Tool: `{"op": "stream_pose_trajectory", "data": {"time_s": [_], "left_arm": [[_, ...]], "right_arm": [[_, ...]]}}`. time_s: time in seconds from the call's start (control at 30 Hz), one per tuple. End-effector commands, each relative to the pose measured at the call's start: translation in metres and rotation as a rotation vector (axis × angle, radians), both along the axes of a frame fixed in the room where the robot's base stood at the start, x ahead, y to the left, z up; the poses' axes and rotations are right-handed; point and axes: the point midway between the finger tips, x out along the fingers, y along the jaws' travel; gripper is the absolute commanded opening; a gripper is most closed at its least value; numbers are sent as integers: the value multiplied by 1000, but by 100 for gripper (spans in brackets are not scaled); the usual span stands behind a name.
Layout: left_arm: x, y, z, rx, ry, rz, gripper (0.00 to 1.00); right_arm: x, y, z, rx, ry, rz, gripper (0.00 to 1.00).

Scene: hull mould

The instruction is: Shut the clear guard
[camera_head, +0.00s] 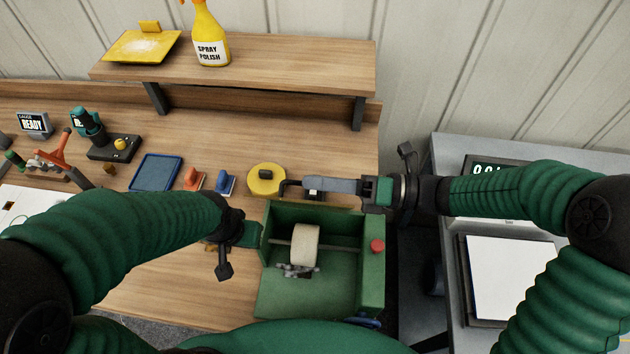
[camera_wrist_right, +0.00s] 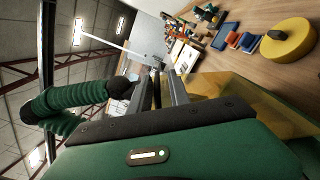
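A green machine box (camera_head: 374,277) stands open in front of me. A pale wheel (camera_head: 305,245) on a shaft shows inside it. The guard is hard to make out in the head view; a see-through amber panel (camera_wrist_right: 225,92), which looks like it, shows beside my fingers in the right wrist view. My right gripper (camera_head: 300,187) reaches leftward along the box's back edge. Its two fingers (camera_wrist_right: 163,90) stand apart in the wrist view, with nothing clearly held. My left gripper (camera_head: 250,235) is at the box's left wall; its fingertips are hidden.
A red button (camera_head: 377,246) is on the box's right wall. A yellow disc (camera_head: 266,180), a blue block (camera_head: 225,184) and a red block (camera_head: 195,180) lie behind and left. A shelf (camera_head: 260,65) holds a spray bottle (camera_head: 210,38). A grey bench (camera_head: 480,150) stands at right.

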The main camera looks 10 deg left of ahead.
Motion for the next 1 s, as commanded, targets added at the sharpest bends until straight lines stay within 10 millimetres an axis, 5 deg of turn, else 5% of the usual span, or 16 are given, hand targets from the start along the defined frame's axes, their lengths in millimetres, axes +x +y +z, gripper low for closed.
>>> {"op": "stream_pose_trajectory", "data": {"time_s": [0.57,0.67,1.0], "left_arm": [[0,0,-2,0,0,0,0],[0,0,-8,0,0,0,0],[0,0,-32,0,0,0,0]], "right_arm": [[-1,-2,1,4,-2,5,31],[0,-19,0,3,-2,2,31],[1,-117,-3,3,0,1,31]]}}
